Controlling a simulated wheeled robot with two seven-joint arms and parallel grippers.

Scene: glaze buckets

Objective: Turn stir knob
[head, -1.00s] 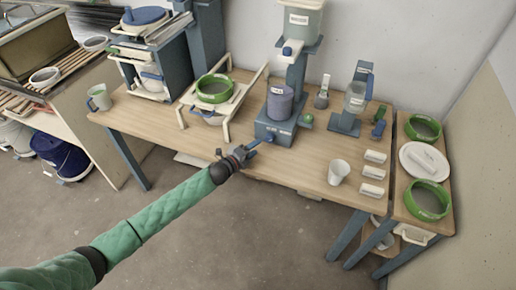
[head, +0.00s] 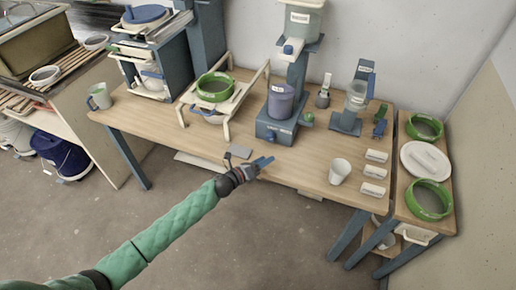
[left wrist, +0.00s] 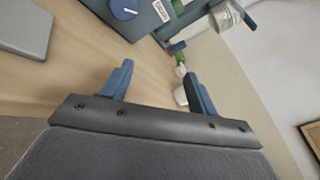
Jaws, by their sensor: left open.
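The blue stirring machine (head: 276,130) stands near the middle of the wooden table, with a blue-purple bucket (head: 280,102) on its base. In the left wrist view a round blue knob (left wrist: 124,8) with a white pointer mark shows at the top edge, partly cut off, on the machine's front. My left gripper (head: 265,162) is over the table's front edge, in front of the machine and apart from it. Its two blue fingers (left wrist: 160,88) are spread with nothing between them. The knob is small and unclear in the head view. My right gripper is not in view.
A flat grey plate (head: 238,152) lies left of my gripper. A white cup (head: 339,171) and several white labelled blocks (head: 374,172) stand to the right. A green sieve (head: 214,88) sits on a rack to the left. Bare table lies between the machine and the cup.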

